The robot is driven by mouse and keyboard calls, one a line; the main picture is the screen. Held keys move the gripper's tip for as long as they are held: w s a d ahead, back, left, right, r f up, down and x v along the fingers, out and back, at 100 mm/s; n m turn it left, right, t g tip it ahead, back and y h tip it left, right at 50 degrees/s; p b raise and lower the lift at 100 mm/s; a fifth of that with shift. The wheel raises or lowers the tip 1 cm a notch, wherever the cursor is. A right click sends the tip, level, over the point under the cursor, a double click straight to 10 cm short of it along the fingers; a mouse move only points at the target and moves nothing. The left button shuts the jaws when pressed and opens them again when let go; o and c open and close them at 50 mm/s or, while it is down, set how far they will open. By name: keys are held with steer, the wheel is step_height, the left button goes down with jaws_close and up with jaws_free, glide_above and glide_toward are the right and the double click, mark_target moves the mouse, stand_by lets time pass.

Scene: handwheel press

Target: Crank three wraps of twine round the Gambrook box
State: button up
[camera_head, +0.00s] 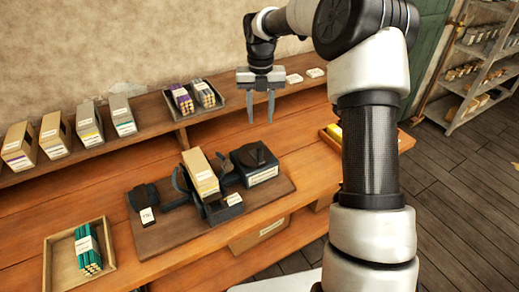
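A tan box with a yellow band (201,176) stands slightly tilted in a dark machine on a wooden board (161,236). Its label is too small to read, so I cannot tell if it is the Gambrook box. Dark curved arms flank the box. A black block with a white label (254,163) sits on the right of the machine and a dark part with a white tag (143,197) on the left. I cannot make out a crank handle or any twine round the box. My gripper (260,119) is open, empty and pointing down, behind and above the machine, apart from it.
Several labelled boxes (123,115) stand on the raised back shelf, with a tray of purple and grey bundles (193,97) and small white items (304,75). A tray (107,273) holds a green bundle at front left. A tray with something yellow (334,131) lies right, partly behind my arm.

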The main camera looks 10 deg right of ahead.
mark_target(259, 148)
step_height(259, 148, down, 16)
steer(key=shift+s+f+p, duration=0.1)
steer(key=shift+f+p, duration=0.1)
steer(key=shift+p, duration=0.3)
steer(key=shift+c, duration=0.5)
jaws_close()
steer(key=shift+a+m, duration=0.15)
steer(key=shift+m, duration=0.15)
